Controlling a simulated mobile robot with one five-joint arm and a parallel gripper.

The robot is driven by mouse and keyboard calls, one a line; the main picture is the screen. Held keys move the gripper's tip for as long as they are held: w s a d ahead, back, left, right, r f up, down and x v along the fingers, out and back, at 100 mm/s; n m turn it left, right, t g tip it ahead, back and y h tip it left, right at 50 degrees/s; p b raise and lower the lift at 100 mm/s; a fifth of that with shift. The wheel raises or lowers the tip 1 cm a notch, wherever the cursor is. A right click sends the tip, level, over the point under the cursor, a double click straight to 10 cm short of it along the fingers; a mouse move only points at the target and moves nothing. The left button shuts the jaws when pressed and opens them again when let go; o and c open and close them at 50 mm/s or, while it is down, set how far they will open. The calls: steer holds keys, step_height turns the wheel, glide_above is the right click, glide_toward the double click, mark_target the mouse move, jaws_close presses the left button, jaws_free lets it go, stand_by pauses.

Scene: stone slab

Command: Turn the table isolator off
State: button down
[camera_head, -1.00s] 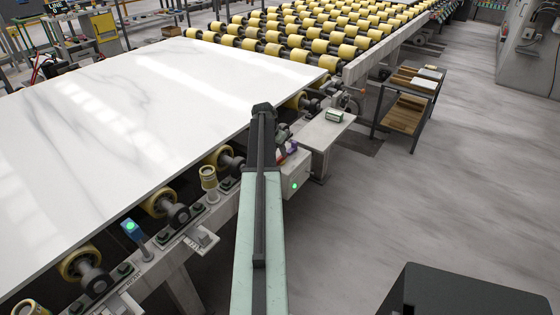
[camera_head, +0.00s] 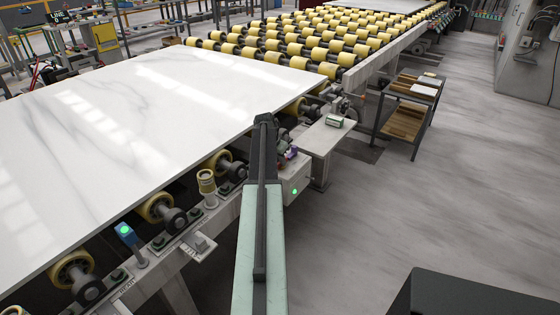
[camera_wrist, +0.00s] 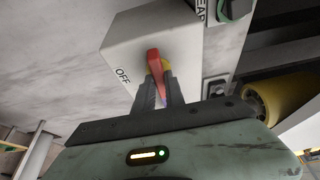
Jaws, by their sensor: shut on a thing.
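The table isolator is a pale grey box (camera_head: 302,190) on the side of the roller table, with a green light on its front in the head view. In the wrist view its face (camera_wrist: 132,42) carries the word OFF at the left and a red handle (camera_wrist: 154,61) on a yellow part. My gripper (camera_wrist: 162,84) is shut on the red handle, with its dark fingers either side of it. The handle slants a little in the wrist view. In the head view my arm hides part of the box, and the fingertips cannot be made out.
A white marbled slab (camera_head: 150,100) lies on the rollers to the left. A blue post with a green light (camera_head: 126,230) stands at the table edge. A shelf cart (camera_head: 408,112) stands at the right.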

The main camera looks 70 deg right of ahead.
steer(key=m, duration=0.2)
steer(key=m+g, duration=0.1)
steer(key=m, duration=0.1)
steer(key=shift+w+d+g+y, duration=0.15)
steer(key=shift+g+y, duration=0.15)
steer(key=m+g+y, duration=0.1)
steer(key=m, duration=0.3)
steer(key=shift+d+m, duration=0.1)
steer(key=shift+m, duration=0.2)
steer(key=m+y, duration=0.1)
steer(key=m, duration=0.1)
steer(key=m+y, duration=0.1)
steer(key=m, duration=0.1)
steer(key=shift+w+d+m+g, duration=0.1)
steer(key=shift+m+g, duration=0.2)
steer(key=shift+g, duration=0.1)
steer(key=shift+m+y, duration=0.8)
steer(key=shift+m, duration=1.4)
steer(key=c, duration=1.4)
jaws_free()
